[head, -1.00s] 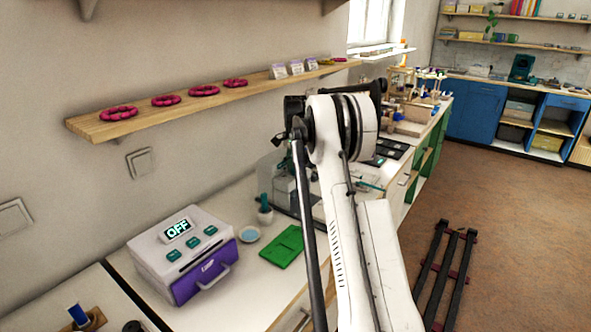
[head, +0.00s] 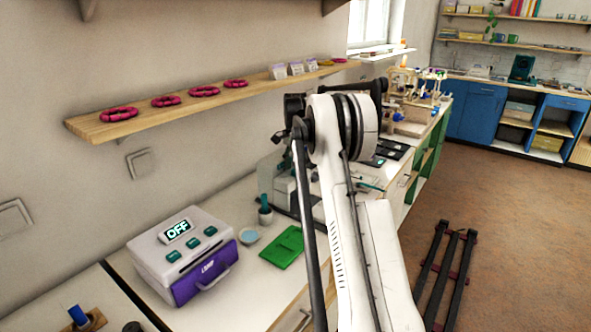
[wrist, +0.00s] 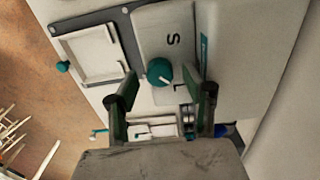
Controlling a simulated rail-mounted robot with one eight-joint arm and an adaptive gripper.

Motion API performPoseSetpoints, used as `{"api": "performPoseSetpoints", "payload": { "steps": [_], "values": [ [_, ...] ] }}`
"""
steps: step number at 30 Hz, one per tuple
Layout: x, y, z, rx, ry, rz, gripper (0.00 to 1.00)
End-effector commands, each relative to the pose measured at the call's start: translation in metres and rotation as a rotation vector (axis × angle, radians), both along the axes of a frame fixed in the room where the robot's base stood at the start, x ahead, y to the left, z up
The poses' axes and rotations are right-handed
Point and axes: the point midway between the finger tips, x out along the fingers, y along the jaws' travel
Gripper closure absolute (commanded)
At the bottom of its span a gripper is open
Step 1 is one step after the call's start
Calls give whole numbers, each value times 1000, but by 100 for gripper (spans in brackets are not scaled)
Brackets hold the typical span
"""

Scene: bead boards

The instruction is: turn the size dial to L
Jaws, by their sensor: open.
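The size dial (wrist: 160,71) is a round teal knob with a short white pointer mark, on a pale machine panel (wrist: 154,25) in the wrist view. A dark letter S is printed beside it; another mark on its other side is partly hidden by a finger, and I cannot read it surely. My gripper (wrist: 167,88) is open, with one dark finger on each side of the dial in the picture. The dial is between the fingertips or just beyond them; I see no clear contact. In the head view my own arm hides the gripper and the dial.
In the wrist view a square white tray frame (wrist: 66,45) lies left of the machine. A shelf (head: 130,125) runs above.

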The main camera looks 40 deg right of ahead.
Motion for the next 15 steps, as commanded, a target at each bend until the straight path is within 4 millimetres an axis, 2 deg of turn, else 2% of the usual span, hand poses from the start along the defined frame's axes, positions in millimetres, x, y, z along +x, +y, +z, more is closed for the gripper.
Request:
{"api": "performPoseSetpoints", "payload": {
  "steps": [9,15],
  "values": [
    [0,0,60,0,0,0,55],
    [0,0,92,0,0,0,55]
  ]
}}
